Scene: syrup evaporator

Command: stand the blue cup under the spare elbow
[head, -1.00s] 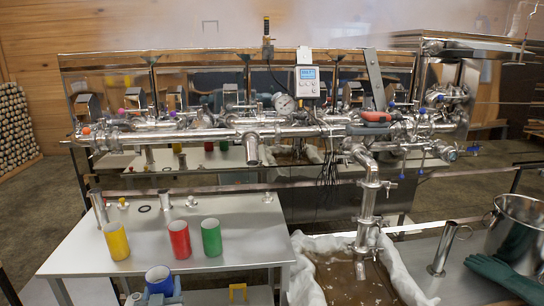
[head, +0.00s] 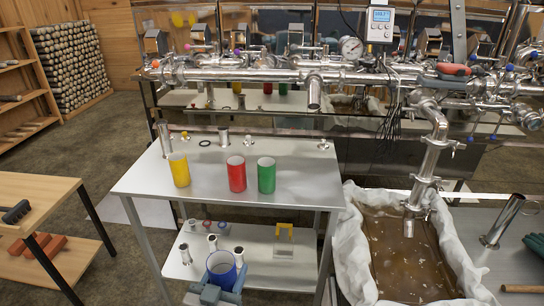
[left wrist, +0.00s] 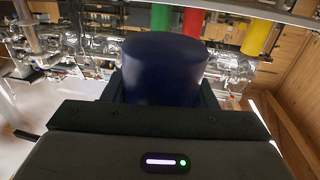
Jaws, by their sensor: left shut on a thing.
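The blue cup (head: 222,268) is upright in my left gripper (head: 217,290) at the bottom of the head view, in front of the steel table. My left gripper is shut on it. In the left wrist view the dark blue cup (left wrist: 164,68) fills the middle, between the fingers (left wrist: 165,98). A short pipe outlet (head: 314,92) points down from the long steel manifold, above the back of the table. I cannot tell whether it is the spare elbow. My right gripper is not in view.
Yellow (head: 180,170), red (head: 236,174) and green (head: 266,175) cups stand on the steel table (head: 150,182). Its lower shelf (head: 262,264) holds fittings and a yellow bracket (head: 284,240). A cloth-lined tub (head: 346,250) is at right, a wooden table (head: 45,187) at left.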

